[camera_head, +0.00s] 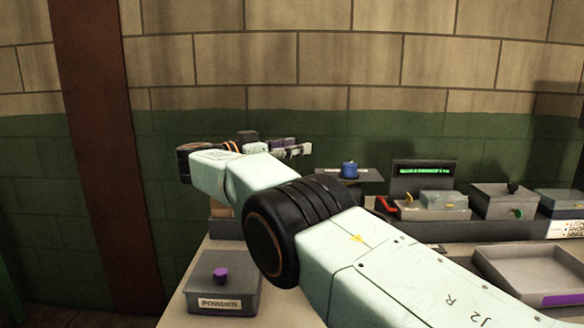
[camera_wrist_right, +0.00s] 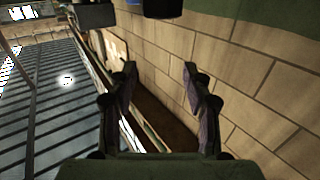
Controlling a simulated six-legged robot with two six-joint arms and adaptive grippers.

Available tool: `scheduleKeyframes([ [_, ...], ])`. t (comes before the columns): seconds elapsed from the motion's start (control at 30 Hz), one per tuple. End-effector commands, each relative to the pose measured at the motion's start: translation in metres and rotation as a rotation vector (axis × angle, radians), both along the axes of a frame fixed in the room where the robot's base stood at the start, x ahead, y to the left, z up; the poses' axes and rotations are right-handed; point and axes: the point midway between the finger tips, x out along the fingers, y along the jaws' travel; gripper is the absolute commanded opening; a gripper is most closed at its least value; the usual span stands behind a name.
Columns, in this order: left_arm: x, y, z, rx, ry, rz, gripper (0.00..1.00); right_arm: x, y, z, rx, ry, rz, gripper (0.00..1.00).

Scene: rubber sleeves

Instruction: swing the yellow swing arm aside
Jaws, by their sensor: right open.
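No yellow swing arm can be made out in either view; my right arm covers part of the bench in the head view. My right gripper (camera_head: 298,150) is at the far end of that arm, raised near the wall and left of a small blue object (camera_head: 349,169). In the right wrist view its two fingers (camera_wrist_right: 158,82) are apart, with nothing between them but wall and dark floor. My left gripper is in neither view.
A grey box labelled POWDER (camera_head: 214,284) with a purple knob stands at the front left. A device with a green-lit display (camera_head: 423,169), a grey lidded box (camera_head: 503,201) and a shallow tray (camera_head: 530,273) stand to the right. The brick wall (camera_head: 330,75) closes the back.

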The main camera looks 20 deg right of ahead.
Motion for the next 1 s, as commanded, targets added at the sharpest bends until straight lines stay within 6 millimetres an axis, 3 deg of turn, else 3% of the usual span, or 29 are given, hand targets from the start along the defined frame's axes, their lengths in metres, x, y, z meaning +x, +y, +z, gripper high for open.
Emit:
scheduleKeyframes([
  [0.03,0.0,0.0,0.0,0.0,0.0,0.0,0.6,0.0,0.0,0.012,0.001,-0.005,-0.001,0.5],
  [0.3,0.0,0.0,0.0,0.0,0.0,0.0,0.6,0.0,0.0,0.03,0.001,-0.001,-0.001,0.5],
  [0.73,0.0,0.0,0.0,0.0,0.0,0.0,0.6,-0.001,0.0,0.035,0.001,0.002,-0.001,0.5],
  [0.87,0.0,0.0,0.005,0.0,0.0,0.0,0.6,-0.001,-0.001,0.043,0.0,-0.004,-0.002,0.39],
  [0.93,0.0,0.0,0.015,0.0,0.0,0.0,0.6,-0.003,-0.017,0.06,0.005,-0.015,-0.025,0.33],
  [1.0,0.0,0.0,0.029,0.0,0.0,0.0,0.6,-0.009,-0.05,0.083,0.016,-0.027,-0.075,0.27],
])
